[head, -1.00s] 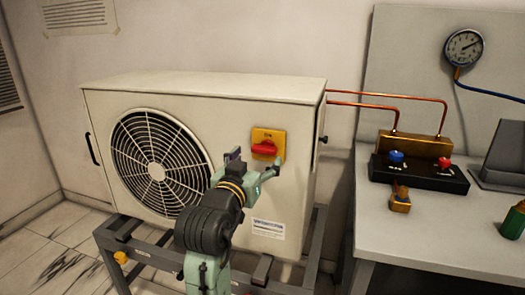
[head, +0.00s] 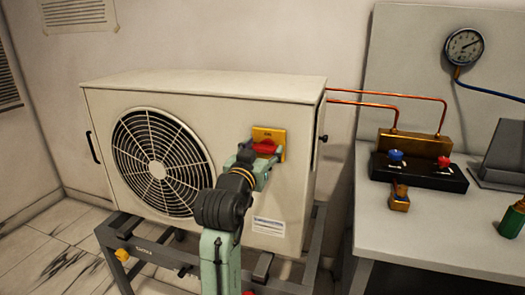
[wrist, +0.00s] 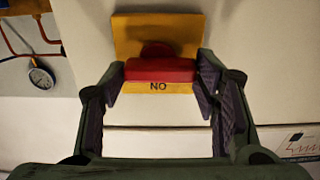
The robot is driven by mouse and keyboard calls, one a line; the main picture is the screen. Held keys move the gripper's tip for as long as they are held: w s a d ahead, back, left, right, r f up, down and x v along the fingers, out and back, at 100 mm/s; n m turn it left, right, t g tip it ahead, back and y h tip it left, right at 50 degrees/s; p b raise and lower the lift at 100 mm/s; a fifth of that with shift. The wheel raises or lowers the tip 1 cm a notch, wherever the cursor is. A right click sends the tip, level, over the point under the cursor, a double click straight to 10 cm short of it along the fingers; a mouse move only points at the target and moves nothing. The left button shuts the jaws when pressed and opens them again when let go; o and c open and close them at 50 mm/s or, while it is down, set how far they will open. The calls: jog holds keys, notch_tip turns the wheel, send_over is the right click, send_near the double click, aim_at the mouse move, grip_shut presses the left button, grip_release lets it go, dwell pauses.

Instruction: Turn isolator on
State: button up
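The isolator is a red handle (head: 265,147) on a yellow plate (head: 277,133) on the front of the cream outdoor unit. The handle lies level, with small lettering on the plate above it. My gripper (head: 256,160) is at the handle and hides its lower part in the head view. In the wrist view the red handle (wrist: 160,69) lies between the two fingertips of my open gripper (wrist: 160,82), one at each end. A narrow gap seems to show at each end; contact is hard to tell. The wrist view is upside down, so the plate's lettering (wrist: 158,87) reads inverted.
The unit (head: 200,87) has a fan grille (head: 158,165) left of the isolator and stands on a grey frame (head: 125,235). Copper pipes (head: 380,94) run right to a bench (head: 440,225) with a valve block (head: 420,172) and a gauge (head: 464,46).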

jog(key=c, duration=0.6)
jog(key=shift+c, duration=0.2)
jog(key=shift+m, duration=0.3)
jog(key=m+b, duration=0.2)
jog(key=m, duration=0.1)
jog(key=shift+f+m, duration=0.1)
jog(key=shift+m, duration=0.2)
jog(key=m+b, duration=0.2)
jog(key=m, duration=0.1)
jog(key=shift+d+m, duration=0.1)
jog(key=shift+m, duration=0.3)
jog(key=m+b, duration=0.3)
jog(key=m, duration=0.2)
jog(key=shift+d, duration=0.1)
jog(key=shift+s+m+b, duration=0.1)
jog(key=shift+m+b, duration=1.05)
jog(key=shift+m, duration=1.25)
jog(key=shift+d, duration=0.1)
